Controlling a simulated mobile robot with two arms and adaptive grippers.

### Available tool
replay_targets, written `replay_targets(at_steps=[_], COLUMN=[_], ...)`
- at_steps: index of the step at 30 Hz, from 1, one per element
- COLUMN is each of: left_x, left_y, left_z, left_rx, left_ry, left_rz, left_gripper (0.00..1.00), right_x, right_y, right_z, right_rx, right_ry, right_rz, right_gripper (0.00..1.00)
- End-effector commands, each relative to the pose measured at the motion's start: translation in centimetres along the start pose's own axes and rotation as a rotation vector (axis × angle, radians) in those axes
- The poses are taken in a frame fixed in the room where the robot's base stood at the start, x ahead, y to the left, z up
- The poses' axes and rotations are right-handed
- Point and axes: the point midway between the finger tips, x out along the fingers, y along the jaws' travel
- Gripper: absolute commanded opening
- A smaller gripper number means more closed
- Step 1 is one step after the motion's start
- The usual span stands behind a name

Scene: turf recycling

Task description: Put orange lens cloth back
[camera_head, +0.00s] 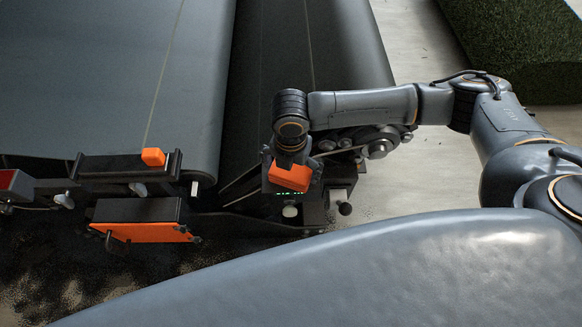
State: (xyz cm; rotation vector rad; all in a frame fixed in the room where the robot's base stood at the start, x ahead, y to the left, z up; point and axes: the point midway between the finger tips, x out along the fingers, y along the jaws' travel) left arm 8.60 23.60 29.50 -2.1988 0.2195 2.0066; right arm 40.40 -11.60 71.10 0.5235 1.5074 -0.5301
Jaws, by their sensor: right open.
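My right arm reaches in from the right, and my right gripper (292,160) points down at the machine's edge. It is open, and its fingers are mostly hidden by the wrist. An orange, folded-looking piece (290,177), which may be the lens cloth, shows right at the fingertips, on top of a small dark box with green lit marks (293,193). I cannot tell if the fingers touch it. A smaller orange block (153,156) sits on a black bracket (112,167) to the left. My left gripper is not in view.
A wide dark conveyor belt (110,80) fills the upper left. Rollers and a pulley (377,148) stand right of the gripper. An orange panel (145,232) hangs below the bracket. Green turf (525,45) lies at the upper right, beyond pale open floor (415,185).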

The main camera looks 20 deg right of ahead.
Motion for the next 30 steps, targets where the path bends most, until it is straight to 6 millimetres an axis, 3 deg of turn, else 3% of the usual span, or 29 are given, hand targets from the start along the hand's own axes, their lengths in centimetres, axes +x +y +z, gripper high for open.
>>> replay_targets(at_steps=[4,8,21,30], left_x=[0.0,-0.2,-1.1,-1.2], left_y=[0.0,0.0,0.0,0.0], left_z=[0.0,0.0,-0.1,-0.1], left_rx=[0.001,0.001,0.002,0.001], left_ry=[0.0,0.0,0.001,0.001], left_rz=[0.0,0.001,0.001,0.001], left_gripper=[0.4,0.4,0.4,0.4], right_x=[-0.4,-2.1,-10.8,-12.3], right_y=[0.0,0.1,0.1,0.0], right_z=[0.0,0.1,0.0,0.0], right_rx=[0.0,0.0,-0.001,0.0], right_ry=[0.0,-0.002,-0.001,0.0], right_rz=[0.002,0.004,0.002,0.0], right_gripper=[1.0,1.0,1.0,1.0])
